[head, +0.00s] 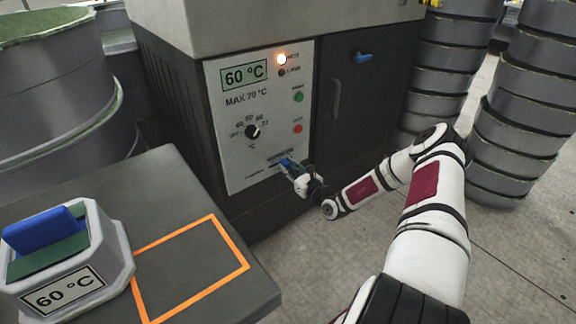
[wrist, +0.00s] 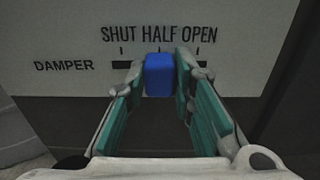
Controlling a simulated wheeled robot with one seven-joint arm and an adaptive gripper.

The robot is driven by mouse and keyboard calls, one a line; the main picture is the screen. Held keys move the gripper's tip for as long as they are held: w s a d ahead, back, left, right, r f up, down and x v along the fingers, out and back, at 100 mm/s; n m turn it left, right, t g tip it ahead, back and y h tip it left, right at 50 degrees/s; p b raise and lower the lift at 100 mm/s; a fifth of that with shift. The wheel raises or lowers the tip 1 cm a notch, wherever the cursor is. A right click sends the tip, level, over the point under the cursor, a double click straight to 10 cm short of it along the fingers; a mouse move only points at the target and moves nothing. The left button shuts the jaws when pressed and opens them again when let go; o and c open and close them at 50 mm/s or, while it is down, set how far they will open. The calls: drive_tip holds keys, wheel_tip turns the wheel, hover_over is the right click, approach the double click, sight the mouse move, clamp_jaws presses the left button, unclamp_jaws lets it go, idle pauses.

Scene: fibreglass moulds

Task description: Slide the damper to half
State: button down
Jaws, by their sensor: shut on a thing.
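The damper's blue slider knob (wrist: 159,75) sits in a short dark slot on the pale panel, under the printed words SHUT, HALF and OPEN. The knob is below the word HALF, about in line with the middle tick. My gripper (wrist: 160,82) is shut on the knob, with one green-padded finger at each side. In the head view my gripper (head: 292,170) is at the lower right of the oven's control panel (head: 235,155), and only a little of the blue knob shows there.
The panel has a lit lamp (head: 281,59), a dial (head: 252,132) and green and red buttons. A dark door with a handle (head: 336,99) is to the right. A table (head: 185,190) with an orange outline stands at left. Stacked grey moulds (head: 530,110) stand at right.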

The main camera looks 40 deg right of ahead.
drive_tip(key=c, duration=1.4)
unclamp_jaws()
drive_tip(key=shift+o, duration=0.2)
drive_tip(key=s, duration=1.2)
drive_tip(key=shift+d, duration=0.15)
